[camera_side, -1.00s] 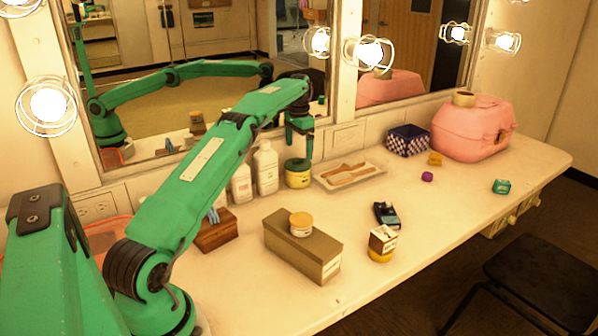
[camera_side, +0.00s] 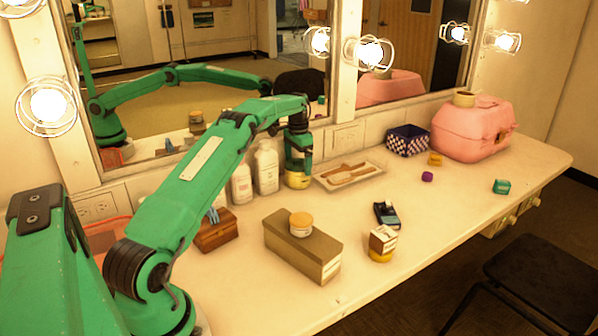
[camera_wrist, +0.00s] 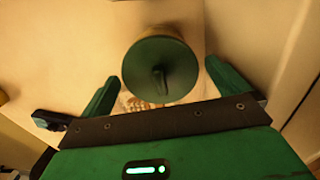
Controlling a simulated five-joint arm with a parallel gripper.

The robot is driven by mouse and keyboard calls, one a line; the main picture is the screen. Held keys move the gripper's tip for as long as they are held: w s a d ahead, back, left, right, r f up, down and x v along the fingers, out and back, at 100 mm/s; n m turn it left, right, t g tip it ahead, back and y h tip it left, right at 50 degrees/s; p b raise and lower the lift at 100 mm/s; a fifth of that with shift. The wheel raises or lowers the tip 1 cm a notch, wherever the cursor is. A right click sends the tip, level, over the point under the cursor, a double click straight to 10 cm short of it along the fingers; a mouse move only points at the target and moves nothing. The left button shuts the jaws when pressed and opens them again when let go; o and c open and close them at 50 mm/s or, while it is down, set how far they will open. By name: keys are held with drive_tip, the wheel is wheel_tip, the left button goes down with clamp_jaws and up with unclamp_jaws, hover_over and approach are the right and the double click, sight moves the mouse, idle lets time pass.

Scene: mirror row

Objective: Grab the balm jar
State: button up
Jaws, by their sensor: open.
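A yellow jar with a green lid stands upright on the counter by the mirror wall; its yellow body (camera_side: 297,181) shows below my gripper (camera_side: 298,167), which hides the lid in the side view. In the wrist view the round green lid (camera_wrist: 175,58) is between my two open fingers, with a gap on each side. A dark mark lies across the lid's middle. A second jar with an orange lid (camera_side: 301,218) sits on a long brown box (camera_side: 290,246). A third, yellow jar (camera_side: 380,256) has a small box on it. I see no readable label naming the balm.
White bottles (camera_side: 265,167) stand just left of my gripper. A white tray (camera_side: 371,173) with brown utensils is close on the right. The mirror (camera_side: 215,110) is behind. A checkered box (camera_side: 408,140) and a pink case (camera_side: 473,133) are farther right. The counter's front right is mostly clear.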

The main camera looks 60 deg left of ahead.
drive_tip(key=shift+f, duration=0.4)
drive_tip(key=shift+r, duration=0.1)
drive_tip(key=c, duration=2.1)
